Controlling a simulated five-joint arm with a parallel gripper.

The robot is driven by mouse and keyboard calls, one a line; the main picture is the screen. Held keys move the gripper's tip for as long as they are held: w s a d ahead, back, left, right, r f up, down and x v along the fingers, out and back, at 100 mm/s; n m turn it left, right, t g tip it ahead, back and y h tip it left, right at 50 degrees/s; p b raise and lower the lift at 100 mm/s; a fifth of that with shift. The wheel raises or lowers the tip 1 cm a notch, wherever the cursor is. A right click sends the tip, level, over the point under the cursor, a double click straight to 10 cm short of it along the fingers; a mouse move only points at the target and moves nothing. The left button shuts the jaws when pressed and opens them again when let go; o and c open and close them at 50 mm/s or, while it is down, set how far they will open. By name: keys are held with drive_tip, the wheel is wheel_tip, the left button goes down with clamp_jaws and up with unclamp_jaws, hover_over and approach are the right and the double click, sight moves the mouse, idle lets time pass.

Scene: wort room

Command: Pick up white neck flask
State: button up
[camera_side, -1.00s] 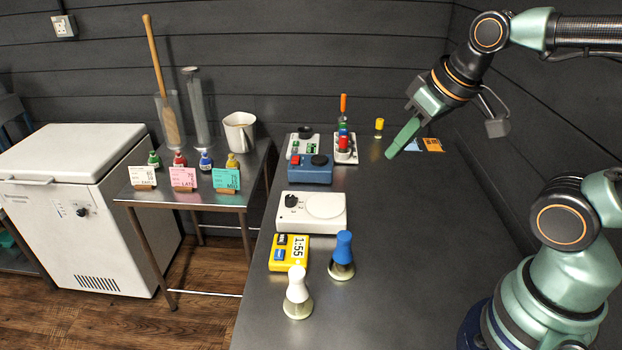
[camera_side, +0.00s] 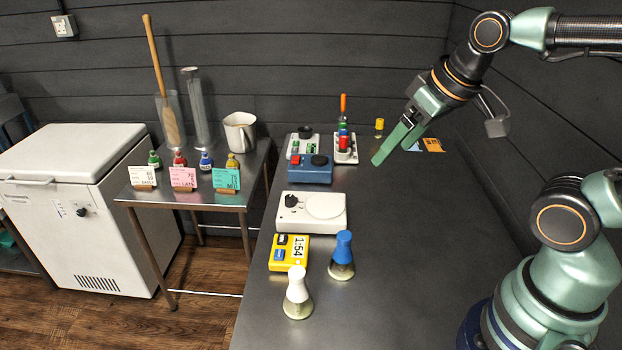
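The white neck flask (camera_side: 297,291) stands upright near the front of the dark bench, with a white upper part and a clear conical base. A similar blue neck flask (camera_side: 342,256) stands upright close behind it to the right. My gripper (camera_side: 391,154) hangs above the back right of the bench, well behind both flasks and to their right. Its two green fingers show apart, with nothing between them. Neither flask is touched or hidden by my gripper.
A yellow timer (camera_side: 289,253) reading 1:54 lies just behind the white flask. A white device with a round plate (camera_side: 313,212) and a blue device (camera_side: 310,171) sit farther back. The bench (camera_side: 430,260) is clear right of the flasks.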

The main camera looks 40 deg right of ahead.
drive_tip(key=m+g, duration=0.6)
drive_tip(key=m, duration=1.2)
approach(298, 284)
drive_tip(key=shift+w+d+r, duration=0.2)
drive_tip(key=shift+w+r, duration=0.05)
drive_tip(key=shift+w, duration=0.5)
drive_tip(key=shift+a+f, duration=0.15)
drive_tip(key=shift+f, duration=0.05)
wheel_tip(298, 284, down, 7)
drive_tip(key=shift+r, duration=0.2)
drive_tip(key=f, duration=0.4)
drive_tip(key=shift+s+d+f, duration=0.25)
drive_tip(key=shift+s+d, duration=0.1)
drive_tip(key=shift+f, duration=0.45)
